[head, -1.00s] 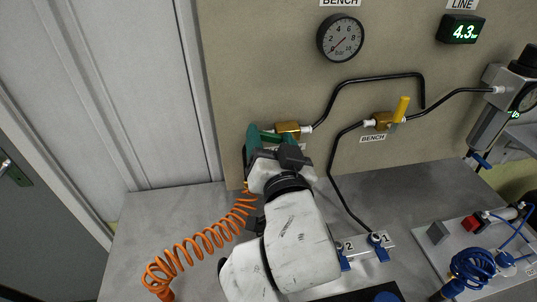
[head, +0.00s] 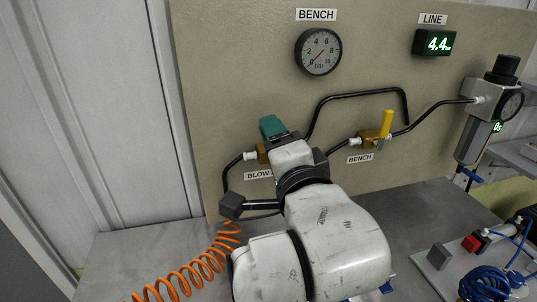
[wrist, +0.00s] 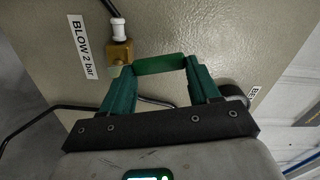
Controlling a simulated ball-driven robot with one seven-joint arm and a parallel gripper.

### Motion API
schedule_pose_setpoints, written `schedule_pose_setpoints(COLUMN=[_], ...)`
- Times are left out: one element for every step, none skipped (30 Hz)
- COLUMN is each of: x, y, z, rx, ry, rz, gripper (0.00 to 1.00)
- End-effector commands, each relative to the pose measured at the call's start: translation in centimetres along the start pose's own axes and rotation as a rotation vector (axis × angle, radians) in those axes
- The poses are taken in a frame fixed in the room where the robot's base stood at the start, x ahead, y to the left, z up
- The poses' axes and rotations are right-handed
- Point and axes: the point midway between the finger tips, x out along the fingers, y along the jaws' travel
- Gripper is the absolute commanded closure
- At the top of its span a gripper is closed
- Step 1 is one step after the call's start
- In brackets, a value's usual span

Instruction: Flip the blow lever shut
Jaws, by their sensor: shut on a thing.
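The blow valve is a brass block (head: 262,153) on the panel, above the BLOW label; it also shows in the wrist view (wrist: 120,52). Its green lever (wrist: 160,64) runs from the brass block across to the right in the wrist view, which is upward along the panel judging by the turned label. My gripper (head: 272,127) is at the lever, just above the valve in the head view. In the wrist view its green fingers lie at either end of the visible lever piece, shut on it. In the head view the gripper and wrist hide the lever.
The bench valve (head: 370,138) with an upright yellow lever (head: 386,123) is to the right. Black pipes run along the panel. A pressure gauge (head: 318,52) and line display (head: 434,43) hang above. An orange coiled hose (head: 200,268) lies at the left of the grey bench.

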Motion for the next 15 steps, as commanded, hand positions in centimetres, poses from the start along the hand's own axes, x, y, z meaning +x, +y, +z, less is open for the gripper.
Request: schedule_pose_setpoints(x=[0.0,0.0,0.0,0.0,0.0,0.0,0.0,0.0,0.0,0.0,0.0,0.0,0.0,0.0,0.0], y=[0.2,0.2,0.3,0.3,0.3,0.4,0.4,0.4,0.4,0.4,0.4,0.4,0.4,0.4,0.5], z=[-0.2,-0.3,-0.5,-0.6,-0.7,-0.8,-0.8,-0.9,-1.0,-1.0,-1.1,-1.2,-1.2,-1.3,-1.3], rx=[0.037,0.057,0.085,0.103,0.122,0.144,0.160,0.173,0.191,0.202,0.212,0.225,0.234,0.241,0.248], ry=[0.001,0.002,0.002,0.002,0.002,0.001,0.001,0.001,0.001,0.001,0.002,0.002,0.002,0.002,0.002], rz=[-0.001,-0.001,-0.001,0.000,0.000,0.001,0.001,0.001,0.000,0.000,0.000,0.000,0.000,0.000,0.001], gripper=[0.94,0.94,0.94,0.94,0.94,0.94,0.94,0.94,0.94,0.94,0.94,0.94,0.94,0.94,0.94])
